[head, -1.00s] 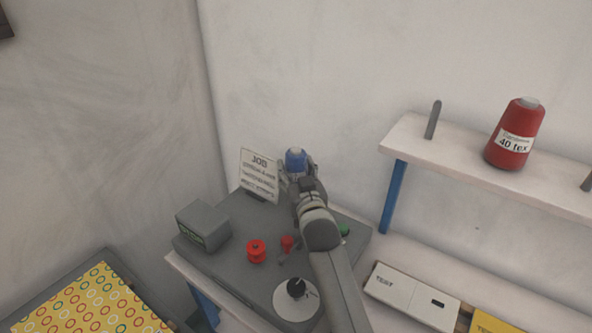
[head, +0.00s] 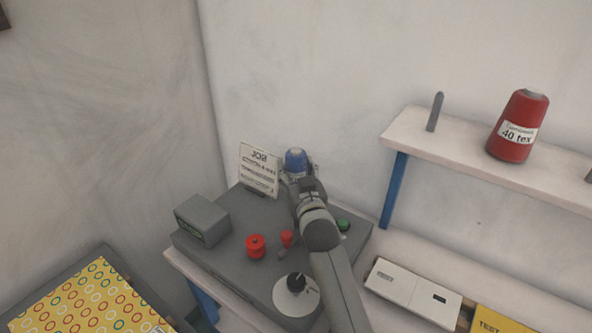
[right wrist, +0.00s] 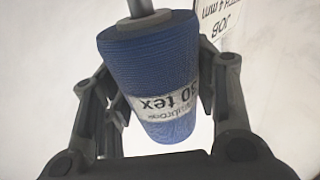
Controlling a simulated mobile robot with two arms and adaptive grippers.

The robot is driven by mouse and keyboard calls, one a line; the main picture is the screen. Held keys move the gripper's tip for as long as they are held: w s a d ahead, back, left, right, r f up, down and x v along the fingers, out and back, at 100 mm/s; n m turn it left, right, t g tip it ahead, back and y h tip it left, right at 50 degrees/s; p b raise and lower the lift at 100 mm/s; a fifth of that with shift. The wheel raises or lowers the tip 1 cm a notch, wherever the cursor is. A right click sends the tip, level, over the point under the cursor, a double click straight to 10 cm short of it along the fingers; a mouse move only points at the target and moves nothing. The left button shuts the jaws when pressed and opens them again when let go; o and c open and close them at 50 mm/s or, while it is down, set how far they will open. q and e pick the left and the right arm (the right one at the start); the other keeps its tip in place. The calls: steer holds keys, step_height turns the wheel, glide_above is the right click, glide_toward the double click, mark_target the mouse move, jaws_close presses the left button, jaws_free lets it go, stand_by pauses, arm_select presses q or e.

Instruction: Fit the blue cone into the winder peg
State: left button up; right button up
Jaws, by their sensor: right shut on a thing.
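The blue cone (head: 296,160) is over the back of the grey winder unit (head: 240,215), beside the job card. My right gripper (head: 302,178) is shut on it. In the right wrist view the cone (right wrist: 150,65) sits between the two fingers, its white "30 tex" label upside down. A grey rod with a collar (right wrist: 144,22), which looks like the winder peg, meets the wider end of the cone at the top of that view. I cannot tell how far the rod is inside the cone. In the head view the peg is hidden behind my gripper and the cone.
The job card (head: 259,169) stands close left of the cone. A grey box (head: 202,221), red knobs (head: 256,246), a green button (head: 343,224) and a white dial (head: 296,297) are on the unit. A shelf (head: 450,145) at right holds a red cone (head: 518,126) and a bare peg (head: 435,111).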

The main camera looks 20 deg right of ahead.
steer(key=shift+f+b, duration=0.45)
steer(key=shift+f, duration=0.3)
